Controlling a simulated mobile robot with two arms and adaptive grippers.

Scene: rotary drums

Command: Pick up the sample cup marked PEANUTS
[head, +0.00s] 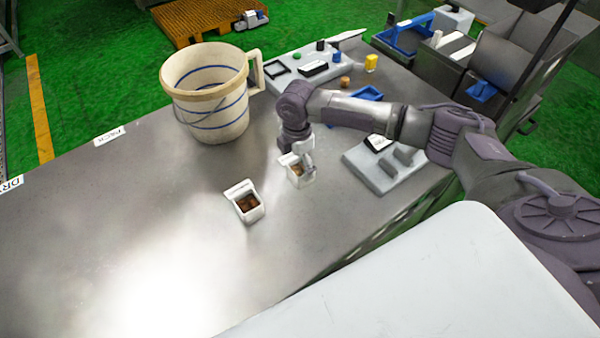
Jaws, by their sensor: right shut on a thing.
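Two small white sample cups are in the head view. One cup (302,180) is under my right gripper (301,160), near the middle of the table. My right gripper points down and is shut on this cup at its upper part. Light brown contents show inside it. The other cup (250,215) stands on the table to the left and nearer, with darker brown pieces in it. No marking on either cup is readable. My left gripper is out of view. I cannot tell whether the held cup touches the table.
A large cream bucket (208,95) with a handle stands behind the cups. A grey tray (384,180) is right of the gripper, and another grey board (285,78) with small items lies behind. The steel table (120,220) is clear at left and front.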

